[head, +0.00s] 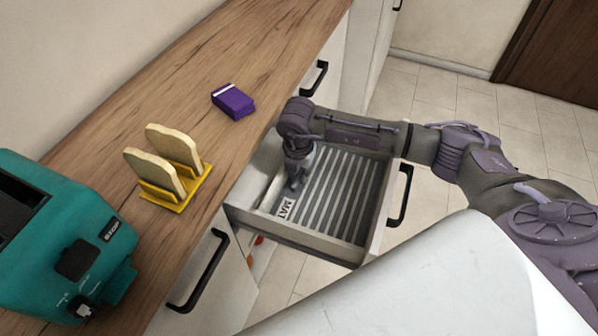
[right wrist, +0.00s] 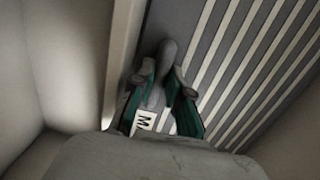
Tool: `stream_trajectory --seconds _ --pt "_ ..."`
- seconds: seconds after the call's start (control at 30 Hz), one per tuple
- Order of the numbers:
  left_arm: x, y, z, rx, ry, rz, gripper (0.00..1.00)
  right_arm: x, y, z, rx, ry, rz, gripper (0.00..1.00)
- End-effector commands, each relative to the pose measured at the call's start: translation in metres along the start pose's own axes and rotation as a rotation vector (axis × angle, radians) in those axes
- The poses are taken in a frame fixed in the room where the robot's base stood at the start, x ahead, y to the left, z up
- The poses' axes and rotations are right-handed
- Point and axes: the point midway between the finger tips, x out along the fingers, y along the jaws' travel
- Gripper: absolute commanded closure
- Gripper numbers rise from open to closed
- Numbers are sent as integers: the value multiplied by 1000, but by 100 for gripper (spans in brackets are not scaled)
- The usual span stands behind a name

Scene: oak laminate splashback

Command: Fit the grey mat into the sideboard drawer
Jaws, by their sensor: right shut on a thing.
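The grey mat (head: 338,200), with pale stripes and a white MAT label, is inside the open sideboard drawer (head: 308,243). I cannot tell whether it lies fully flat on the drawer floor. My right gripper (head: 295,184) points down into the drawer at the mat's end nearest the sideboard and is shut on the mat. In the right wrist view the fingers (right wrist: 168,85) close on a grey part beside the label, and the striped mat (right wrist: 235,60) spreads to the right. My forearm and wrist hide the drawer's far side. My left gripper is not in view.
A wooden worktop (head: 235,60) runs along the left. It holds a purple box (head: 233,102), a yellow rack with bread slices (head: 178,193) and a teal toaster (head: 65,240). A black drawer handle (head: 400,195) is on the drawer front. Tiled floor (head: 480,105) lies beyond.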

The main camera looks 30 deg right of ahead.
Motion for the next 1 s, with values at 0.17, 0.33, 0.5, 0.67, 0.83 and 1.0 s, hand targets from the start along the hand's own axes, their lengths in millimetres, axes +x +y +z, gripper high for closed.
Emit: stream_trajectory --seconds 0.17,0.33,0.5,0.67,0.83,1.0 --pt "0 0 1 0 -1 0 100 0 0 0 0 0 0 74" --pt "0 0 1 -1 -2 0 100 0 0 0 0 0 0 74" --pt "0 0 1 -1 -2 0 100 -9 0 0 0 0 1 74" --pt "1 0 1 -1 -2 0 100 -36 1 1 -1 -3 4 74" --pt "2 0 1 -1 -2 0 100 -74 1 1 -2 -2 5 74" --pt "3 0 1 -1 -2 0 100 -103 0 1 0 -2 2 74"
